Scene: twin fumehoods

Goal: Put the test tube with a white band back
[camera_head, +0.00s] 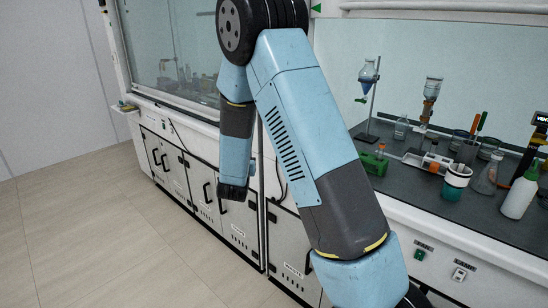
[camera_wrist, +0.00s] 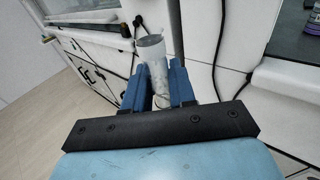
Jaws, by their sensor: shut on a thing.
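In the head view my forearm hangs down in front of the hood cabinets, and the fingers and tube cannot be made out there. A white rack (camera_head: 428,162) with orange-topped items stands on the right hood's worktop, with a green rack (camera_head: 375,163) to its left.
The right worktop (camera_head: 400,190) also holds a cup of teal liquid (camera_head: 455,183), a white bottle (camera_head: 519,194), flasks and a stand with a blue-filled funnel (camera_head: 368,75). The left hood has a glass sash (camera_head: 170,45). The floor (camera_head: 90,220) at left is clear.

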